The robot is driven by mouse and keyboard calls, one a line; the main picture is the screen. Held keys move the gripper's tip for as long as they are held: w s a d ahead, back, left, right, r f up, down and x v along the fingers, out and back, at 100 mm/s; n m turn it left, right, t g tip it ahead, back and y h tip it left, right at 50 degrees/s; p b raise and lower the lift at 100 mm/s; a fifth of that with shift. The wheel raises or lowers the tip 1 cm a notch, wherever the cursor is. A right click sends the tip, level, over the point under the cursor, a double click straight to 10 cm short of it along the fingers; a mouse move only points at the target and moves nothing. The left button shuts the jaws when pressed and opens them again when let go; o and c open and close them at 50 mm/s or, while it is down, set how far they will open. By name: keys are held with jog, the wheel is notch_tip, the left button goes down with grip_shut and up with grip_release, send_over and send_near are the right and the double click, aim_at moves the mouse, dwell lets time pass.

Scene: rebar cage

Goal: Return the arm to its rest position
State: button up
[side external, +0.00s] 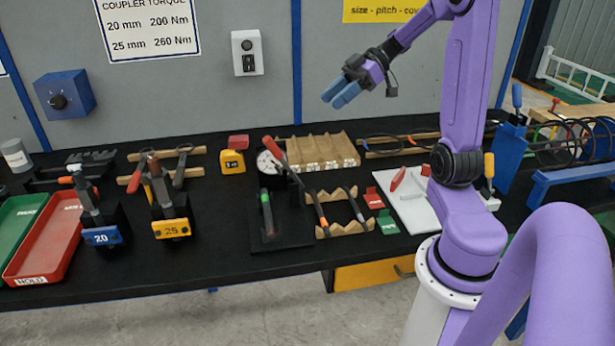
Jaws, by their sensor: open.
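My gripper (342,91) is open and empty. It hangs in the air at the upper middle of the side external view, well above the black workbench (215,272). Its blue fingertips point down and to the left. My purple arm rises from a white pedestal at the right and bends over at the top. No object touches the fingers.
Below are a wooden grooved block (320,152), a yellow tape measure (232,163), a wooden rack (345,229) and clamps marked 20 (102,235) and 25 (171,228). Red (45,240) and green (18,225) trays lie left. Wire hoops (565,142) stand right. Air around the gripper is clear.

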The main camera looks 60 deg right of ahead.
jog(key=s+a+f+g+h, duration=0.2)
jog(key=s+a+f+g, duration=0.15)
jog(key=a, duration=0.45)
jog(key=s+a+f+g+h, duration=0.15)
jog(key=s+a+g, duration=0.25)
jog(key=a, duration=0.4)
jog(key=s+a+f+n+t+h, duration=0.1)
jog(key=s+a+f+h, duration=0.1)
jog(key=s, duration=0.4)
jog(key=s+a+f+n+t+h, duration=0.1)
jog(key=s+a+f+h, duration=0.1)
jog(key=s+a, duration=0.3)
jog(key=shift+s+h, duration=0.85)
jog(key=shift+s, duration=0.1)
